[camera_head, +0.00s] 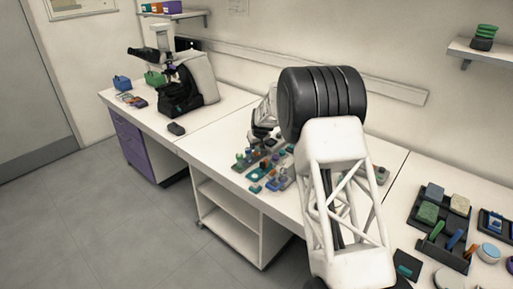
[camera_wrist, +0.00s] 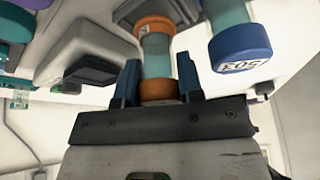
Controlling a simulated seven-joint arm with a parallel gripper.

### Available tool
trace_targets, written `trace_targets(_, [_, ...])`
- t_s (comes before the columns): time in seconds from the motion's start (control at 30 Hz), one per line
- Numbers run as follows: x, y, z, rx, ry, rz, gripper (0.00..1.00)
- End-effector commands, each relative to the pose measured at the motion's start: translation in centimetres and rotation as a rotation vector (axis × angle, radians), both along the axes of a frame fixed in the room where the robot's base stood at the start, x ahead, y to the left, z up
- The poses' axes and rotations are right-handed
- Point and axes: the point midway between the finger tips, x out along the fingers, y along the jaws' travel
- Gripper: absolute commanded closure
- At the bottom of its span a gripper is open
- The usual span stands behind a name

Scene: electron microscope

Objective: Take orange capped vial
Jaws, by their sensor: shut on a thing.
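The orange-capped vial (camera_wrist: 157,58) stands between the two dark blue fingers of my gripper (camera_wrist: 159,78) in the wrist view. It has a teal, see-through body with an orange band at each end. My gripper is shut on it. A blue-capped vial (camera_wrist: 240,45) with a printed label is close by on the right, apart from the fingers. In the head view my gripper (camera_head: 262,134) is over the bench among small coloured vials; my arm partly blocks that area, and I cannot pick out the orange-capped vial there.
Several coloured vials and small blocks (camera_head: 268,170) crowd the bench around my gripper. A black microscope (camera_head: 182,92) stands on the bench at the left. Dark trays (camera_head: 440,212) with blocks lie at the right. The white bench top (camera_head: 215,140) between microscope and vials is mostly clear.

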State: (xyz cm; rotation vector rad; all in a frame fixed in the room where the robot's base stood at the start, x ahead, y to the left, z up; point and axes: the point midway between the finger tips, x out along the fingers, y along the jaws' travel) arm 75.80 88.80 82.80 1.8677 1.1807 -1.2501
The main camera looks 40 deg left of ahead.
Motion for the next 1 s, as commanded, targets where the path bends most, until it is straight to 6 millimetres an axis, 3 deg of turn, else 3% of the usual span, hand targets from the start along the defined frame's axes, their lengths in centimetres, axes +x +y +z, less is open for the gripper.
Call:
trace_targets(0.5, [0.0, 0.1, 6.9, 0.002, -0.002, 0.0, 0.89])
trace_targets(0.7, [0.0, 0.0, 8.3, 0.001, -0.001, 0.0, 0.89])
trace_targets(1.0, [0.0, 0.0, 8.6, 0.001, 0.0, 0.0, 0.89])
